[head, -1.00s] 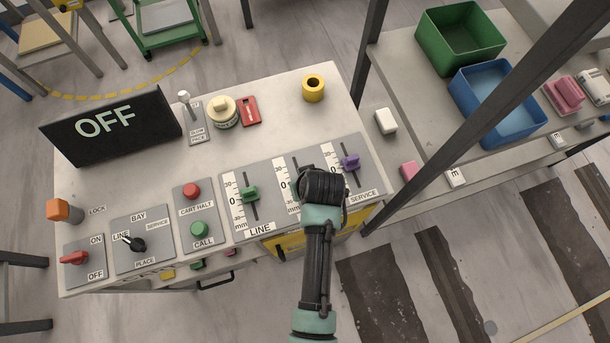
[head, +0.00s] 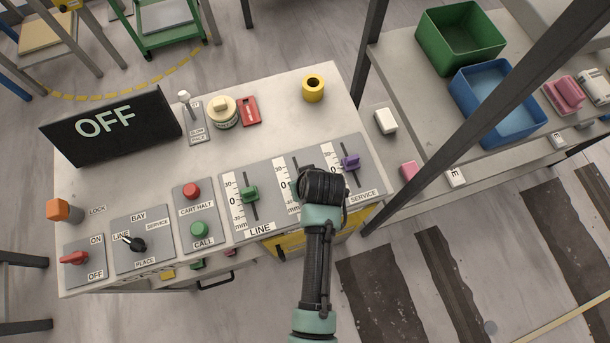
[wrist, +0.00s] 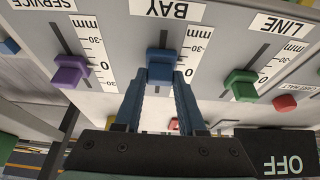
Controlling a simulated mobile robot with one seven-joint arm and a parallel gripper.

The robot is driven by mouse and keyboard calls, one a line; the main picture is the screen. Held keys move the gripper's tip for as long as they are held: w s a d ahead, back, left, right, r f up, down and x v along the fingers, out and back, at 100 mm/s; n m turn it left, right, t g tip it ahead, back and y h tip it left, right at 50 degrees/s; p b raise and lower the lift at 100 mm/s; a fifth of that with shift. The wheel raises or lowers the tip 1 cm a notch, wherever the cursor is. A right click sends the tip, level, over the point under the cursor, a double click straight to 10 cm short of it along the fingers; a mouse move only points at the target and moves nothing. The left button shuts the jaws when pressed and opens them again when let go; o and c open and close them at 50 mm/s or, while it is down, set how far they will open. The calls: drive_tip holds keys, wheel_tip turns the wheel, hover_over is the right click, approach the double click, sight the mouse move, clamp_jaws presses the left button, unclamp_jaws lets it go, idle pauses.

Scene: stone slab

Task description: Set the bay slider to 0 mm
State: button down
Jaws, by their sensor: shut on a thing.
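The bay slider's blue knob (wrist: 160,66) is at the middle of the wrist view, on a grey panel under the label BAY. My gripper (wrist: 160,76) is shut on this knob, one blue finger on each side. The knob stands close to the 0 mark of its millimetre scale (wrist: 189,60); its exact reading is hard to tell at this angle. In the head view my arm's end covers the knob, and part of the bay scale (head: 283,187) shows to its left.
A green line slider knob (head: 250,193) and a purple service slider knob (head: 351,161) flank the bay slider. Red (head: 191,190) and green (head: 199,229) buttons lie further left. A sign (head: 112,126) reading OFF stands at the back left of the console.

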idle(0.3)
drive_tip(key=shift+w+a, duration=0.2)
drive_tip(key=shift+w, duration=0.4)
drive_tip(key=shift+w+a, duration=0.2)
drive_tip(key=shift+w, duration=0.35)
drive_tip(key=shift+c, duration=2.4)
unclamp_jaws()
drive_tip(key=shift+s+r, duration=0.1)
drive_tip(key=b+v, duration=0.1)
drive_tip(key=v, duration=1.2)
